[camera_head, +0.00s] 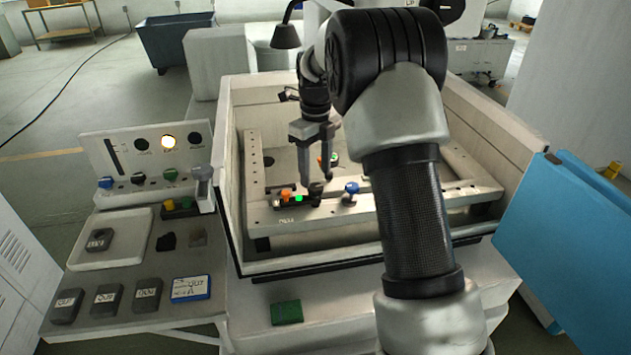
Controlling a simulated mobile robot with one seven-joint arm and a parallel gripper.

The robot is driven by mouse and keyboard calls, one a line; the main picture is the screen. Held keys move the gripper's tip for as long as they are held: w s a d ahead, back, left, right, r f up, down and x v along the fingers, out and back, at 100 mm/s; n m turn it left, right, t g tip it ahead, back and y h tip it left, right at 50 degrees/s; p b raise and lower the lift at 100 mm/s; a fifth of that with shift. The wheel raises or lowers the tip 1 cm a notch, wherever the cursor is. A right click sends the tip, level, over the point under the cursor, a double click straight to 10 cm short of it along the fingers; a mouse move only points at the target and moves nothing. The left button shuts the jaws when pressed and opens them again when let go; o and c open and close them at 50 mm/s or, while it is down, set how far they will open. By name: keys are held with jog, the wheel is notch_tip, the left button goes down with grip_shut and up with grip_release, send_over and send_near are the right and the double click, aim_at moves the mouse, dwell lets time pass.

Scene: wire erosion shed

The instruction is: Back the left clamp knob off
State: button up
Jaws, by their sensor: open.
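My gripper (316,178) is open and points down over the front rail (400,208) of the work frame inside the machine tank. A dark knob (316,189) stands on that rail, just below and between the fingertips; whether they touch it I cannot tell. A blue knob (351,188) stands to its right. An orange part (286,195) and a lit green part (298,198) sit to the left of the dark knob. Which knob is the left clamp knob is not legible. The fingers partly hide the area behind them.
Pale tank walls (232,205) surround the frame. A blue door panel (565,240) is at right.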

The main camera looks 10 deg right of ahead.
aim_at(316, 186)
jog(key=shift+f, duration=1.95)
jog(key=c, duration=1)
jog(key=shift+c, duration=0.2)
